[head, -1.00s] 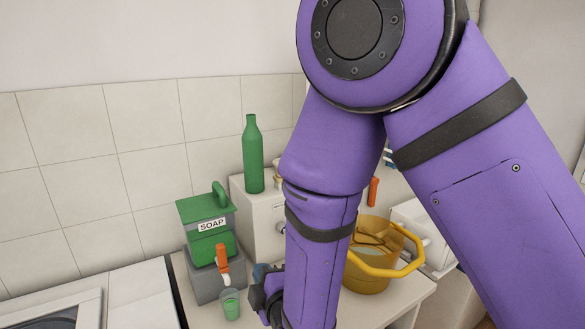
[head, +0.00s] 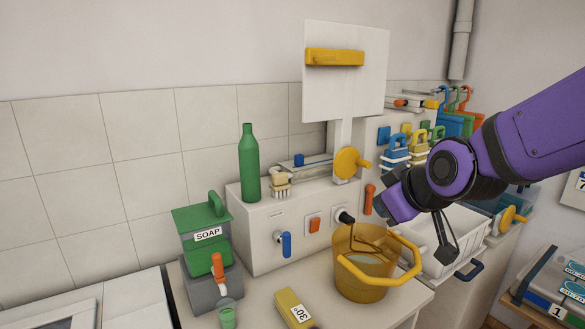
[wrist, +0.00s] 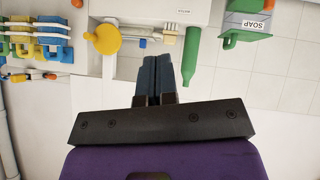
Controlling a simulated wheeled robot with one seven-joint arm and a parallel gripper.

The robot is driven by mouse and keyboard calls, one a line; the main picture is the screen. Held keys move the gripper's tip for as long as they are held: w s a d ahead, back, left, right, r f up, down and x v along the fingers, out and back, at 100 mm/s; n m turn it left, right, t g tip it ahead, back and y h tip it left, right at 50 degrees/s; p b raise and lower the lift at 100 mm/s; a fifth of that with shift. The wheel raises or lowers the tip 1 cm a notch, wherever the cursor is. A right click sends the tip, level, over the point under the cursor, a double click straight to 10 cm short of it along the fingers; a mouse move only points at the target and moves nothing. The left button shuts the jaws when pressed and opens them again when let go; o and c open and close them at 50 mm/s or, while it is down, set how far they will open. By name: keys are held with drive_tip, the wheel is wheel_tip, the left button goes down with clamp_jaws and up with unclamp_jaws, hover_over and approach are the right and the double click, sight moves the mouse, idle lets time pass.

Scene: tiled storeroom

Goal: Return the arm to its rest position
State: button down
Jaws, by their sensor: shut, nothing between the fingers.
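My gripper (wrist: 157,62) shows in the wrist view with its two dark blue-grey fingers pressed together and nothing between them. In the head view my purple arm comes in from the right edge and bends at a dark round joint over the right part of the counter; the fingertips are not clear there. The wrist view is upside down, with the green bottle (wrist: 190,55) just right of the fingers and the yellow round knob (wrist: 106,39) to their left. The fingers appear to touch neither.
The amber bucket (head: 365,290) stands below and left of my arm, near a white basket (head: 470,235). A white machine (head: 265,235) carries the green bottle (head: 249,165). The soap dispenser (head: 207,250), green cup (head: 227,314) and yellow block (head: 293,308) are at left and front.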

drive_tip(key=s+d+r+m+g+h, duration=0.1)
drive_tip(key=s+d+r+m+g, duration=0.1)
drive_tip(key=s+d+m, duration=0.2)
drive_tip(key=s+d+r+m+g+h, duration=0.2)
drive_tip(key=s+d, duration=0.7)
drive_tip(key=s, duration=0.5)
drive_tip(key=shift+d+r+m, duration=0.4)
drive_tip(key=shift+r+m, duration=0.25)
drive_tip(key=shift+m, duration=0.25)
drive_tip(key=c, duration=1.8)
unclamp_jaws()
drive_tip(key=shift+c, duration=0.2)
